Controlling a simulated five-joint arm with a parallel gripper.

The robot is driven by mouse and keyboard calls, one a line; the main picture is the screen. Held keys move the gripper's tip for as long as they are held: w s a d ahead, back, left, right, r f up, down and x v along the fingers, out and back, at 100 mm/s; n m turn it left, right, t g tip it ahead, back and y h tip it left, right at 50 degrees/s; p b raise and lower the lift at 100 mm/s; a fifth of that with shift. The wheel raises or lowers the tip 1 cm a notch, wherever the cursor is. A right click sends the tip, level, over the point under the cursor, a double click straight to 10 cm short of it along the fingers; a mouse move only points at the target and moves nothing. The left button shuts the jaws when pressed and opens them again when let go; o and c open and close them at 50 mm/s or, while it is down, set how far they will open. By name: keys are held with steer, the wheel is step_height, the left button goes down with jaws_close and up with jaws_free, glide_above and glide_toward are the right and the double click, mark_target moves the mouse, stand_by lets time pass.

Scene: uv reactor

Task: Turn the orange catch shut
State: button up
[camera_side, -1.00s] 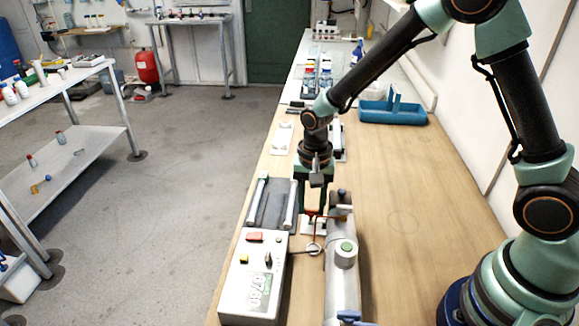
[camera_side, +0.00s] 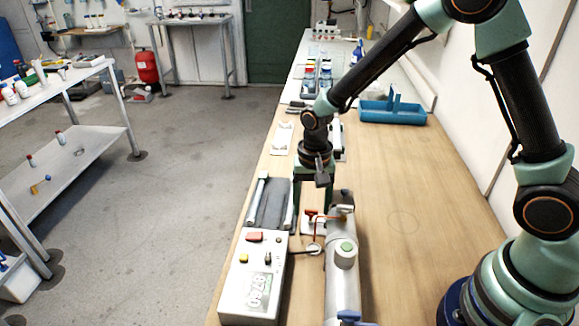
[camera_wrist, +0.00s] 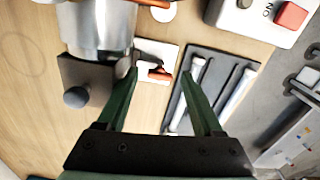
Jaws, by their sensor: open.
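The orange catch (camera_wrist: 159,74) is a small orange-red lever on a white plate (camera_wrist: 170,53), beside the end of the metal cylinder (camera_wrist: 100,25). In the side view the catch (camera_side: 311,214) shows small, left of the cylinder (camera_side: 342,285). My gripper (camera_wrist: 160,73) is open and empty. In the wrist view its green fingers lie to either side of the catch, with no clear contact. In the side view my gripper (camera_side: 313,204) points down just behind and above the catch. How far the catch is turned is hard to tell.
A control box (camera_side: 250,285) stands at front left, with a dark tray (camera_side: 270,203) holding white rods behind it. A dark end block with a knob (camera_wrist: 77,97) adjoins the cylinder. A blue carrier (camera_side: 393,112) sits farther back. The bench's right side is clear.

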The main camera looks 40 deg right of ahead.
mark_target(311, 209)
steer(key=n, duration=1.6)
steer(key=shift+n, duration=0.3)
step_height(311, 209, up, 12)
steer(key=s+d+r+m+t, duration=0.5)
steer(key=s+d+r+m, duration=0.2)
steer(key=s+r+m, duration=0.2)
steer(key=shift+s+r+t, duration=0.25)
steer(key=shift+s+t, duration=0.05)
steer(key=shift+s, duration=0.6)
stand_by(0.4)
